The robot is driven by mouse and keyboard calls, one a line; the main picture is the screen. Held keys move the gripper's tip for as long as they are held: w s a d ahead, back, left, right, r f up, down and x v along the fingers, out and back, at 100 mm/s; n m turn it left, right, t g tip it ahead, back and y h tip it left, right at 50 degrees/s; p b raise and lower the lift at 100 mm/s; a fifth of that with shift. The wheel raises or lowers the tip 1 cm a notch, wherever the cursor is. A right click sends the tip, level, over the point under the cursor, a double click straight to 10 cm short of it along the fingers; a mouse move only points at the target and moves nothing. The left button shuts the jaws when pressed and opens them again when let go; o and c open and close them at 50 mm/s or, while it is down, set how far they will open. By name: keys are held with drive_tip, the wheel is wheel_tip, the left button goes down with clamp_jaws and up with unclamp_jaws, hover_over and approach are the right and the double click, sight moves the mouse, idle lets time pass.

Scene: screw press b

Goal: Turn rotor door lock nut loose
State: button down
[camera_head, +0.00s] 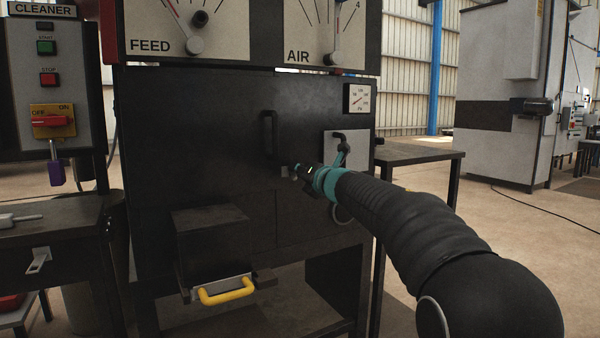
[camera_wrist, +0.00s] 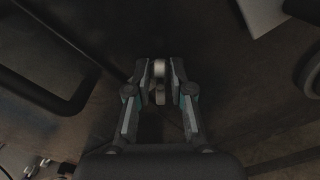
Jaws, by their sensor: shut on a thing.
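My gripper (camera_head: 305,177) is at the front of the black machine, at the end of my dark arm that comes in from the lower right. In the wrist view my gripper (camera_wrist: 159,72) has its two fingers closed on a small light metal piece, which looks like the rotor door lock nut (camera_wrist: 160,69). In the head view only a small metal bit of the nut (camera_head: 294,172) shows past the fingertips. The rotor door (camera_head: 215,140) is dark and looks shut, with a black vertical handle (camera_head: 268,134) above and left of my gripper. The nut's thread is hidden.
A white plate with a dark lever (camera_head: 341,150) is close right of my gripper. A yellow handle (camera_head: 227,291) juts out low in front. A cleaner panel (camera_head: 50,90) with a purple padlock (camera_head: 55,172) stands at left. A dark table (camera_head: 420,153) is behind at right.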

drive_tip(key=c, duration=1.2)
unclamp_jaws()
drive_tip(key=shift+a, duration=0.1)
drive_tip(key=shift+c, duration=0.2)
drive_tip(key=shift+s+d, duration=0.25)
drive_tip(key=shift+d, duration=0.05)
drive_tip(key=v, duration=1.1)
drive_tip(key=shift+s, duration=0.1)
